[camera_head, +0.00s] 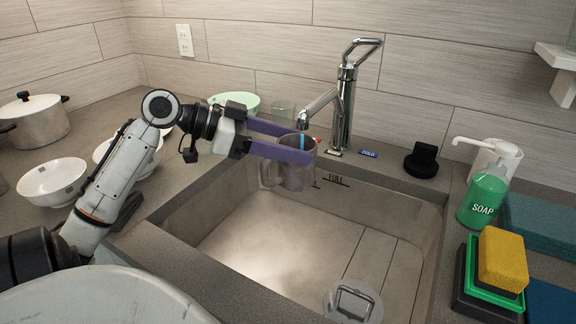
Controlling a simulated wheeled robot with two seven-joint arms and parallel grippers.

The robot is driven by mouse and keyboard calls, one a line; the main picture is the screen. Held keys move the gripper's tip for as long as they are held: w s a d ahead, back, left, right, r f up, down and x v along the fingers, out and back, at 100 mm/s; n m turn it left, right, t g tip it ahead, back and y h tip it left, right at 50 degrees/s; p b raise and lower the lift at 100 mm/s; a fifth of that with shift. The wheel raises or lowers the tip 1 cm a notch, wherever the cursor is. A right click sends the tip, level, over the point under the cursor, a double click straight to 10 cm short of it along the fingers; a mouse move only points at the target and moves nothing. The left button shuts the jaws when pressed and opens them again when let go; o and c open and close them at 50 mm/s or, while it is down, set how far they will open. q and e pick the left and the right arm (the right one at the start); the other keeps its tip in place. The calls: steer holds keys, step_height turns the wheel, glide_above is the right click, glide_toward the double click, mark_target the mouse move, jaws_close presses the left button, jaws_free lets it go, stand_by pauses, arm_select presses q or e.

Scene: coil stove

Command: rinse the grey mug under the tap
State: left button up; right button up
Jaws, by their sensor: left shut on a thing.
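The grey mug (292,178) is upright over the back left part of the sink, with its handle to the left. My left gripper (312,148) comes in from the left and is shut on the mug near its rim. The chrome tap (345,100) stands behind the sink, and its spout (318,105) points down toward the mug's top. The sink (290,245) below looks empty apart from a drain fitting (353,302) at the front. My right gripper is not in view.
White bowls (52,184) and a lidded pot (36,118) stand on the left counter. A green bowl (236,103) and a glass (283,110) are behind the gripper. A green soap bottle (483,198), a dispenser (492,158) and sponges (502,260) crowd the right counter.

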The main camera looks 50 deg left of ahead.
arm_select(q)
steer(key=shift+s+a+r, duration=0.1)
steer(key=shift+s+a, duration=0.2)
steer(key=shift+a, duration=0.05)
steer(key=shift+d, duration=0.1)
steer(key=shift+w+d+p, duration=0.35)
steer(key=shift+w+d, duration=0.05)
steer(key=s+d, duration=0.5)
steer(key=s, duration=0.1)
steer(key=shift+s+p, duration=0.2)
steer(key=shift+p, duration=0.25)
stand_by(0.4)
stand_by(1.1)
